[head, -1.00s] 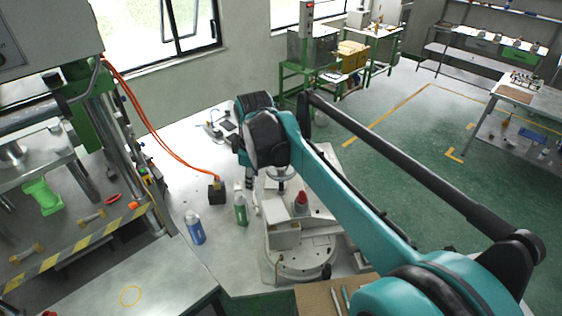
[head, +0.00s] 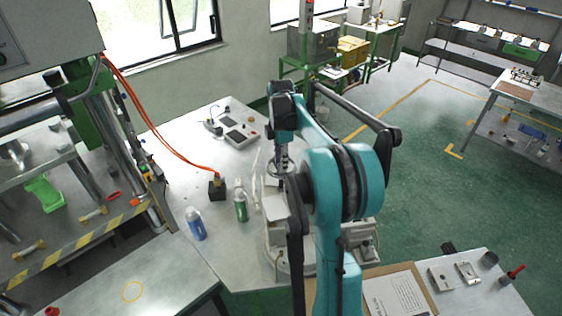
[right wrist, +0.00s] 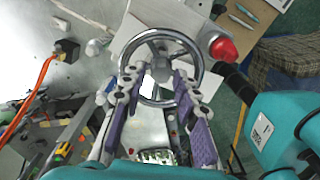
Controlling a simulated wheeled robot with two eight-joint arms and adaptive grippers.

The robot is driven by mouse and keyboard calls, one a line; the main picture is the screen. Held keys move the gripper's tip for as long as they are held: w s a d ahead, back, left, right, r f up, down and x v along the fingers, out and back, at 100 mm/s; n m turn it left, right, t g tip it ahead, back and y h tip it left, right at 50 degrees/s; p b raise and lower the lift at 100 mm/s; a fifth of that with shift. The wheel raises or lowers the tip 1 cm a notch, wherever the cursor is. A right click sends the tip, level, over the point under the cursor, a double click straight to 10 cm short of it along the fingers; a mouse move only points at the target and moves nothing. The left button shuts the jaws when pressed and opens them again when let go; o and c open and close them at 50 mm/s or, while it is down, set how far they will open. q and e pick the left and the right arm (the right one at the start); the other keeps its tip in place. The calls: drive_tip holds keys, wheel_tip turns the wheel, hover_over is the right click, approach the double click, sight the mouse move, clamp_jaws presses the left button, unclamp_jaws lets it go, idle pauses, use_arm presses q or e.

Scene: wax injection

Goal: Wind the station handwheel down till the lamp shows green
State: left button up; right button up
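The station handwheel (right wrist: 160,36), a metal ring with spokes, lies under my right gripper in the right wrist view. My right gripper (right wrist: 156,82) has its purple-padded fingers spread apart, with the tips over the wheel's lower rim; I cannot tell whether they touch it. In the head view my right gripper (head: 281,158) points down at the handwheel (head: 279,172), partly hidden by my arm. A red dome (right wrist: 222,48), apparently the lamp, sits beside the wheel; no green shows on it. My left gripper is not in view.
A black block (head: 217,190) with an orange cable, a blue-labelled bottle (head: 195,225) and a green bottle (head: 241,206) stand left of the station. A grey device (head: 241,136) lies behind. A cardboard-backed sheet (head: 398,292) lies at the front right.

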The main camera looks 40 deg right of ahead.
drive_tip(key=shift+s+f, duration=0.1)
drive_tip(key=shift+f, duration=0.35)
drive_tip(key=shift+a, duration=0.1)
clamp_jaws()
drive_tip(key=shift+m, duration=0.3)
